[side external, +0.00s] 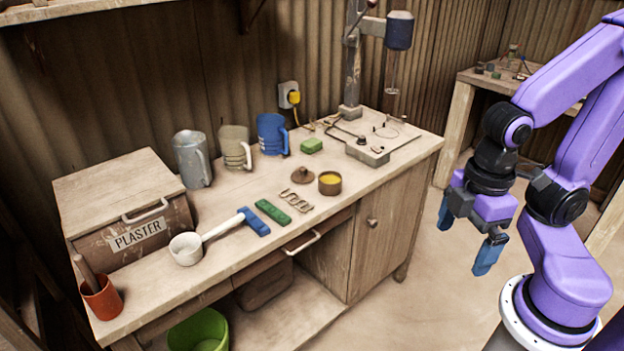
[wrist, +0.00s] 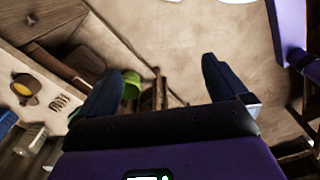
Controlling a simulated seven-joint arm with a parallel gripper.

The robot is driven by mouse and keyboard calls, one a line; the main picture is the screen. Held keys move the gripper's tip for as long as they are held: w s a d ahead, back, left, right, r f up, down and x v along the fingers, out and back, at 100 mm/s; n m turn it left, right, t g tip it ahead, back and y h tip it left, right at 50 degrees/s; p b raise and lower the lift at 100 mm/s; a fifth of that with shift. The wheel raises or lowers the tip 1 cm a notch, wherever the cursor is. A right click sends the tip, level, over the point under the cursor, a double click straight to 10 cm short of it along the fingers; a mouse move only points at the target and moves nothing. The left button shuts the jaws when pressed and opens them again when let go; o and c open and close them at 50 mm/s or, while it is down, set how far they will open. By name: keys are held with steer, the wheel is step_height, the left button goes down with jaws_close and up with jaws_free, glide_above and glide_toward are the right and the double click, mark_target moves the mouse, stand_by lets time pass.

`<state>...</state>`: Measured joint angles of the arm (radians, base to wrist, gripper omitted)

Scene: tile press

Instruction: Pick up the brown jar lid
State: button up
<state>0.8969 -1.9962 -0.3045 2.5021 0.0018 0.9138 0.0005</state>
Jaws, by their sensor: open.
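The brown jar lid (side external: 302,173) lies on the workbench with its small knob up, just left of an open brown jar (side external: 330,185) with yellow contents. My gripper (side external: 464,240) hangs to the right of the bench, beyond its right end and well apart from the lid. Its blue fingers are spread and nothing is between them. The wrist view shows the open gripper (wrist: 167,72) over the floor, with the yellow-filled jar (wrist: 21,89) small at the left edge. I cannot clearly make out the lid there.
A press stand (side external: 352,75) rises at the back right. Floor between bench and arm is clear.

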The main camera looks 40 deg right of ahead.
steer(key=w+a+r+m+t, duration=0.1)
steer(key=w+a+m, duration=0.35)
steer(key=w, duration=0.85)
steer(key=m+t+h, duration=0.2)
steer(key=m+t, duration=0.1)
steer(key=m, duration=0.8)
glide_above(304, 169)
steer(key=s+a, duration=0.2)
steer(key=s, duration=0.4)
step_height(304, 169, down, 4)
steer(key=f, duration=0.1)
steer(key=x, duration=1.6)
steer(key=shift+w+a, duration=0.1)
steer(key=shift+w, duration=0.1)
steer(key=c, duration=1)
